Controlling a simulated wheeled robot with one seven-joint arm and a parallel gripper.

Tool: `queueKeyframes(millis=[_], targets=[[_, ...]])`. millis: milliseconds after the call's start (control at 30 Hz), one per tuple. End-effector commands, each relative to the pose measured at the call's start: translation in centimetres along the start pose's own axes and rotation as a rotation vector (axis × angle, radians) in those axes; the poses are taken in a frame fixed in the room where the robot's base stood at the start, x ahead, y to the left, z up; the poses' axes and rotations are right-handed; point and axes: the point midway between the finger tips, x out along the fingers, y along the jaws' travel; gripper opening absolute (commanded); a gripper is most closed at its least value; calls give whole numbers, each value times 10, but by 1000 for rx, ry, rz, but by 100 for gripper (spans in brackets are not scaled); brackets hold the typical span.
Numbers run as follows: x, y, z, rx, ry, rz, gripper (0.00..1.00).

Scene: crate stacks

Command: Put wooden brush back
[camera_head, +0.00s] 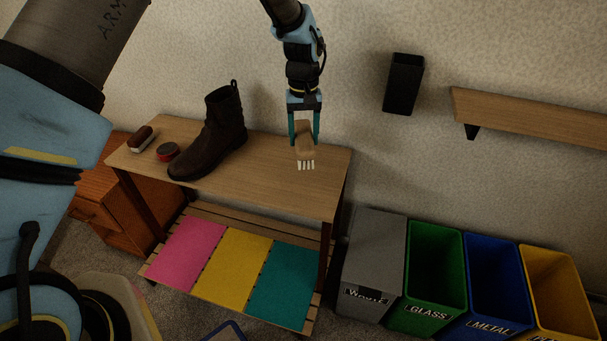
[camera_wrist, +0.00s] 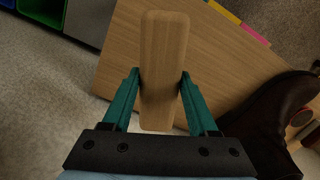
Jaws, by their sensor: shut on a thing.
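A wooden brush (camera_head: 305,143) with pale bristles pointing down is held by my gripper (camera_head: 304,138) over the right part of the wooden table (camera_head: 265,183). In the wrist view, the brush's wooden back (camera_wrist: 163,65) lies between the teal fingers of my gripper (camera_wrist: 161,80). The fingers are shut on its sides. The bristles appear slightly above the tabletop, but I cannot tell the exact gap. In the wrist view the bristles are hidden.
A dark boot (camera_head: 214,137) stands on the table, with a round red tin (camera_head: 167,151) and another brush (camera_head: 141,138) to its left. A black holder (camera_head: 403,84) and a wooden shelf (camera_head: 530,115) are on the wall. Several bins, including a green one (camera_head: 435,262), stand right.

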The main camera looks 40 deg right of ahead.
Motion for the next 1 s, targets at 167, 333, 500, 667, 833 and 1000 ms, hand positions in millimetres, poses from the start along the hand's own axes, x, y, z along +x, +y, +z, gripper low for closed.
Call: queueKeyframes(millis=[167,333,500,667,833,1000], targets=[[33,0,-1,-1,-4,-1,7],[50,0,-3,-1,-1,0,7],[66,-1,-4,-1,-3,0,7],[87,-1,-5,-1,-2,-1,7],[89,0,-6,-1,0,1,7],[92,-1,-6,0,-1,1,7]])
